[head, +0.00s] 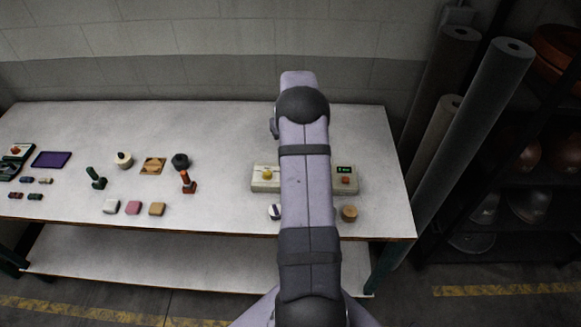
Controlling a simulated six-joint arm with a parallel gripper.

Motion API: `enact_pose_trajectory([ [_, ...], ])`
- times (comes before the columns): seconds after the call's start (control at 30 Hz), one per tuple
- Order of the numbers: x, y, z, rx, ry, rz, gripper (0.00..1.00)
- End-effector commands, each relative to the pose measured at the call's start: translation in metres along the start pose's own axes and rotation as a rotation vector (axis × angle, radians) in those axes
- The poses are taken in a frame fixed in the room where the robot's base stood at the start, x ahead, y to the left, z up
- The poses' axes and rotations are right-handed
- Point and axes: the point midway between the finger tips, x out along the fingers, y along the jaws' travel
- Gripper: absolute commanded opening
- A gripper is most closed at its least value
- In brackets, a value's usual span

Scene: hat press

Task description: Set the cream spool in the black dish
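Several small spool-like pieces lie at the far left of the table in the head view. A pale one that may be the cream spool (45,181) is at the right of the upper pair, but it is too small to be sure. A dark, shallow tray-like thing (8,171) at the left picture edge may be the black dish; its dark green-black colour leaves this unclear. My arm rises through the right half of the picture, far to the right of these. My gripper is not visible, so its opening and contents cannot be seen.
On the table (220,210) are a purple mat (51,159), a cream pot (124,159), a dark round object (181,161), green (96,178) and red (188,182) upright handles, and several blocks (133,207). My arm partly hides a control box (266,178). Grey rolls (475,120) stand right.

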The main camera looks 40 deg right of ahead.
Motion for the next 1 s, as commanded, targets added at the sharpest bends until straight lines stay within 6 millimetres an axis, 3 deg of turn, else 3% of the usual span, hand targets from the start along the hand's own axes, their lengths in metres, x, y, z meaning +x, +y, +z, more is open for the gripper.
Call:
enact_pose_trajectory([
  [0.17,-0.016,0.003,-0.009,0.005,0.001,0.000,0.11],
  [0.53,-0.013,0.000,-0.002,0.012,0.000,0.000,0.11],
  [1.0,0.009,0.000,-0.002,0.011,-0.001,0.000,0.11],
])
